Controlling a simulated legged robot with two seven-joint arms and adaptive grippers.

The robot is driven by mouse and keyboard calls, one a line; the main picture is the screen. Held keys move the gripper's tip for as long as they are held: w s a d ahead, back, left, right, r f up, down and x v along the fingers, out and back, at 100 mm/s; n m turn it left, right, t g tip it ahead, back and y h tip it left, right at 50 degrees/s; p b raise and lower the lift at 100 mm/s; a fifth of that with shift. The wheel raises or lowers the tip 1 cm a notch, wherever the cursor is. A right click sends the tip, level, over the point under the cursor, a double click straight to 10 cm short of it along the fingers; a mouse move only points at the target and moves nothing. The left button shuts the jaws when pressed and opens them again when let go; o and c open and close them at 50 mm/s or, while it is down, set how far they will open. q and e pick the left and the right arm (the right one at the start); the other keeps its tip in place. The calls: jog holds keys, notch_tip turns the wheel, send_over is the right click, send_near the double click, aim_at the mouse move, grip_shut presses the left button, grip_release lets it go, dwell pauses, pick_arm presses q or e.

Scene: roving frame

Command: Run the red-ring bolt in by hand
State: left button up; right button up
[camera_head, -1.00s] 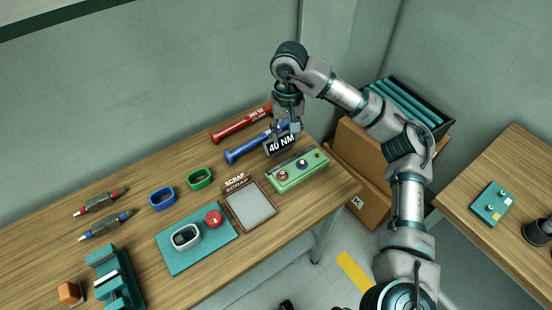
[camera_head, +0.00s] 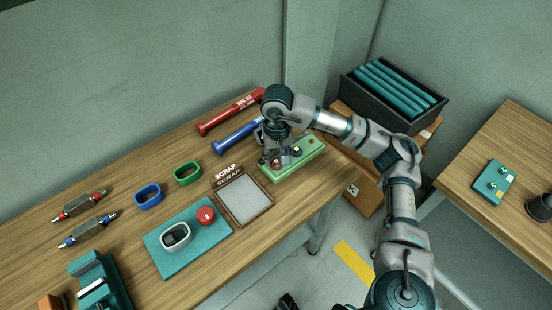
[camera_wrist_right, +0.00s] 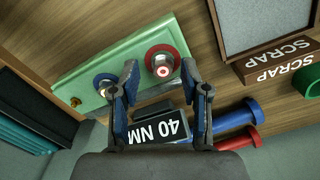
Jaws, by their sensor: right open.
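The green block (camera_head: 308,158) lies at the right end of the wooden bench, and it also shows in the right wrist view (camera_wrist_right: 92,62). The red-ring bolt (camera_wrist_right: 162,62) stands in it, a silver head with a red ring around its base. My right gripper (camera_wrist_right: 160,76) is open, its two fingers either side of the line to this bolt. I cannot tell whether they touch it. In the head view my right gripper (camera_head: 277,157) is over the block's left part. A second bolt (camera_wrist_right: 104,85) stands beside the left finger.
The 40 NM sign (camera_wrist_right: 160,131) is close to the fingers in the wrist view. A blue tool (camera_head: 236,136) and a red tool (camera_head: 231,111) lie behind the block. The scrap tray (camera_head: 244,199) is just left of it. Black bin (camera_head: 392,105) stands beyond the bench.

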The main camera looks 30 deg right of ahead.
jog(key=shift+a+f, duration=0.35)
jog(key=shift+f, duration=0.05)
pick_arm(q)
jog(key=shift+w+a+r, duration=0.1)
jog(key=shift+w+a, duration=0.05)
jog(key=shift+w, duration=0.15)
pick_arm(e)
jog(key=shift+c, duration=0.2)
jog(key=shift+d, duration=0.3)
grip_shut()
pick_arm(q)
jog(key=shift+w+d, duration=0.1)
jog(key=shift+d, duration=0.1)
jog(key=shift+a, duration=0.15)
pick_arm(e)
jog(key=shift+a, duration=0.15)
